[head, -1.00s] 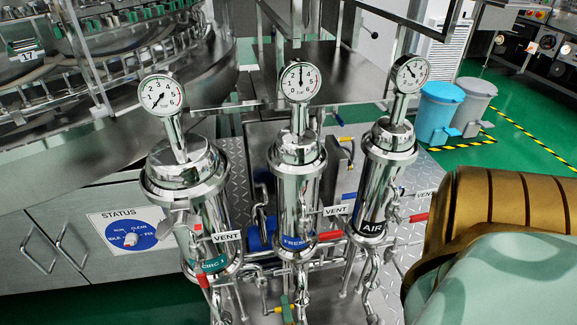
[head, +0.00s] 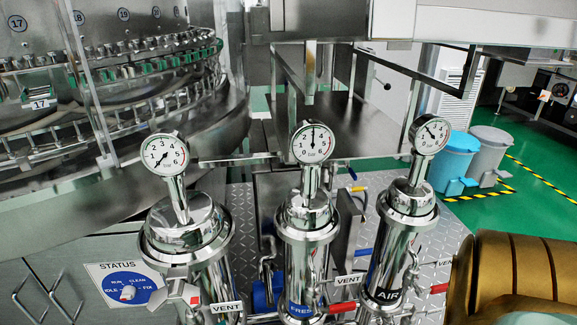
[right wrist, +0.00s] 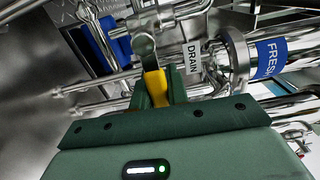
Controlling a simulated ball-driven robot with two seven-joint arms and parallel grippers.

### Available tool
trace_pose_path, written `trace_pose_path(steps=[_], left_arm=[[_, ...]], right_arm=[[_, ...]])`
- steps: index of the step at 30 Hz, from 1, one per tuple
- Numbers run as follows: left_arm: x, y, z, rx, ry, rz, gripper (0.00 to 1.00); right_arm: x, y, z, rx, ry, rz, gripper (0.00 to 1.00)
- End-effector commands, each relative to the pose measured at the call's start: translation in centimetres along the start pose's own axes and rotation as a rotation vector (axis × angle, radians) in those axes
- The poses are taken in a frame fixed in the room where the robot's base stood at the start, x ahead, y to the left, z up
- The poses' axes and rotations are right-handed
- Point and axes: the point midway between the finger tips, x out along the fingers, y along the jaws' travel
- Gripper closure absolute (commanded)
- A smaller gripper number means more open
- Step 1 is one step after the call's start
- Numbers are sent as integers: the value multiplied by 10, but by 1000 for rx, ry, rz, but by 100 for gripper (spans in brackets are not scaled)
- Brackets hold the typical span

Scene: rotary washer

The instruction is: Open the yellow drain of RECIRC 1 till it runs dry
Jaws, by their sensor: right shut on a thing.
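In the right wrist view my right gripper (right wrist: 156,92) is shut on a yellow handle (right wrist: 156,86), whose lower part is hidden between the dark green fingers. No RECIRC 1 label shows in that view. In the head view the left steel housing (head: 187,235) bears a gauge (head: 161,155) with its needle down-left; its lower label is out of frame. My left gripper is not in view.
The FRESH housing (head: 308,225) and AIR housing (head: 400,240) stand right of the left one, with gauges on top. A STATUS dial (head: 128,292) is at lower left. Pipes (right wrist: 110,80) crowd around my right gripper. Blue and grey bins (head: 455,160) stand behind on green floor.

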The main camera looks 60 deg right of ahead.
Motion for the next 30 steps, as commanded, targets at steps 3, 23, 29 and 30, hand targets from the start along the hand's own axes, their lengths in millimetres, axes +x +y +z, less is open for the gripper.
trace_pose_path(steps=[3,23,29,30], left_arm=[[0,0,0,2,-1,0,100],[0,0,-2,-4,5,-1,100],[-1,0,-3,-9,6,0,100],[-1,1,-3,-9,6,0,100]], right_arm=[[0,6,1,104,-2,1,100],[-1,24,5,472,0,2,100],[0,24,5,471,0,2,62],[0,23,5,471,0,1,62]])
